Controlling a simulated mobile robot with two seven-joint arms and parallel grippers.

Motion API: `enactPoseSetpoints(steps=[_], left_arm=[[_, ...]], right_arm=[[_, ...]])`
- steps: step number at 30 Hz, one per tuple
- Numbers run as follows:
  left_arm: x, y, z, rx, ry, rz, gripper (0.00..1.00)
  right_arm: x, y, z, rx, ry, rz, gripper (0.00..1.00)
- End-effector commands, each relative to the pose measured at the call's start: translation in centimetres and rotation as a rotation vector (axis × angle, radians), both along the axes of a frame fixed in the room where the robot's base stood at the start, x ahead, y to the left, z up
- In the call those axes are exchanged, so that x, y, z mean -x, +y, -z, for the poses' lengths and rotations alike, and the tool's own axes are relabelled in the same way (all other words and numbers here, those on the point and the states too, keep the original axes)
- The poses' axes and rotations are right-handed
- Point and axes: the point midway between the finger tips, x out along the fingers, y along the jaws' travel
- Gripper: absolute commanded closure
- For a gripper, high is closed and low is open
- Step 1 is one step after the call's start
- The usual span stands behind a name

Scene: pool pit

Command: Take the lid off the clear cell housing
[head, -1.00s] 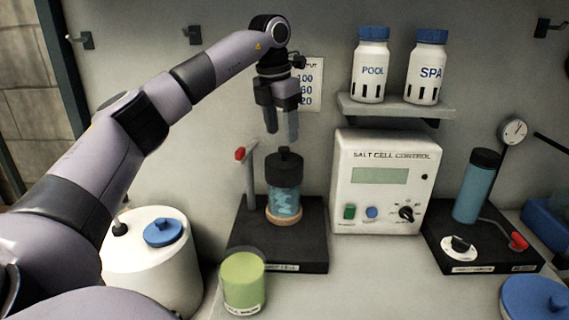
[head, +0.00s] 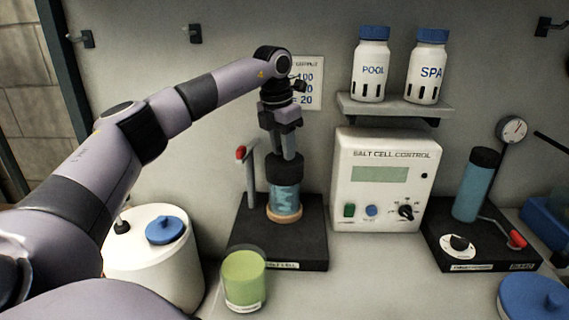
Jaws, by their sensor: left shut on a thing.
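The clear cell housing (head: 285,199) stands upright on a black base (head: 312,245), with bluish contents showing through its wall. Its black lid (head: 285,171) sits on top of it. My left gripper (head: 288,155) points down from above, its fingers together at the knob on top of the lid. The knob is mostly hidden between the fingers. My right gripper is not in view.
A red-tipped lever (head: 248,172) rises just left of the housing. A green-filled cup (head: 244,279) stands in front. The salt cell control box (head: 384,180) is close on the right, and a white tank (head: 152,262) is at left.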

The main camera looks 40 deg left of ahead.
Motion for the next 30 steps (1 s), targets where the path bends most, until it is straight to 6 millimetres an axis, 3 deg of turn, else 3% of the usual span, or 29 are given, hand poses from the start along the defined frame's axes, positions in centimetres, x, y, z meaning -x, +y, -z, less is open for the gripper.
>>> enactPoseSetpoints(steps=[11,21,30], left_arm=[[-0.1,-0.1,-1.2,0.001,-0.004,0.001,1.00],[-0.1,-0.1,-7.2,0.001,-0.006,0.001,1.00],[2.5,-2.1,-6.7,-0.001,-0.002,0.004,1.00]], right_arm=[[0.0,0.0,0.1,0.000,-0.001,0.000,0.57],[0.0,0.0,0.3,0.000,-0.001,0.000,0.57],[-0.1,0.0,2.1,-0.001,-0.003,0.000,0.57]])
